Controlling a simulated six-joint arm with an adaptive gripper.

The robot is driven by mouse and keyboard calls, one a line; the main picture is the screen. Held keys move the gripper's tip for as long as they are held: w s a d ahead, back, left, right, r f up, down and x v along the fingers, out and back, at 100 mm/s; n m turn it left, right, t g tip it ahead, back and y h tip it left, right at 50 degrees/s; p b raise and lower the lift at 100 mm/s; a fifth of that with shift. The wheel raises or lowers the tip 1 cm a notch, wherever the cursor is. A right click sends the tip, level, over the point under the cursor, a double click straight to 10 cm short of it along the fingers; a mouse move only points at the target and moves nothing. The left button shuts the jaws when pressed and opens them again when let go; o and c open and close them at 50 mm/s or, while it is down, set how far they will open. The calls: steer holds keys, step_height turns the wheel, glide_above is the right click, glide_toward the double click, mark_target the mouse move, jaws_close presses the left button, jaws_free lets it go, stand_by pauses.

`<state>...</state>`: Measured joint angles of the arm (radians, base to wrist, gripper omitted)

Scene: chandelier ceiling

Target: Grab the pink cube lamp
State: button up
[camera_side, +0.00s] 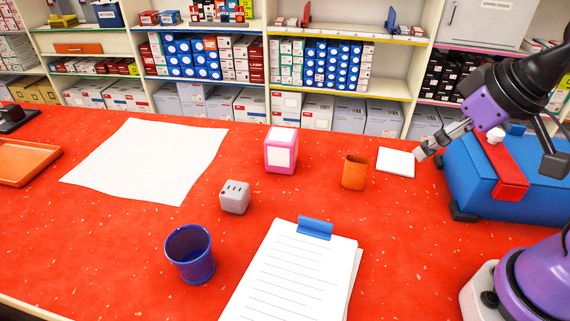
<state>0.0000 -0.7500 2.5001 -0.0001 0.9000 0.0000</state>
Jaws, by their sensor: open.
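The pink cube lamp (281,151) stands upright on the red table, a little right of the middle, with pale panels in a pink frame. My gripper (421,154) is at the right of the picture, pointing down and left. It is open and empty, well to the right of the lamp and apart from it. The orange cup (355,173) and a white pad stand between them. The far sides of the lamp are hidden.
A grey cube (235,197), a blue cup (190,254) and a clipboard (293,272) lie in front. A white sheet (150,160) lies left, a white pad (396,162) right, beside a blue toolbox (500,190). An orange tray (28,163) is far left. Shelves stand behind.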

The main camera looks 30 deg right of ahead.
steer(key=n+g+y, duration=0.1)
steer(key=n+y, duration=0.3)
steer(key=n, duration=0.5)
glide_toward(283, 135)
steer(key=f, duration=0.2)
steer(key=shift+y, duration=0.3)
steer(key=x, duration=0.5)
steer(key=shift+w+a+f, duration=0.15)
steer(key=shift+w+a, duration=0.1)
steer(key=shift+w, duration=0.15)
steer(key=shift+x, duration=2.8)
steer(key=shift+d, duration=0.2)
steer(key=c, duration=1.2)
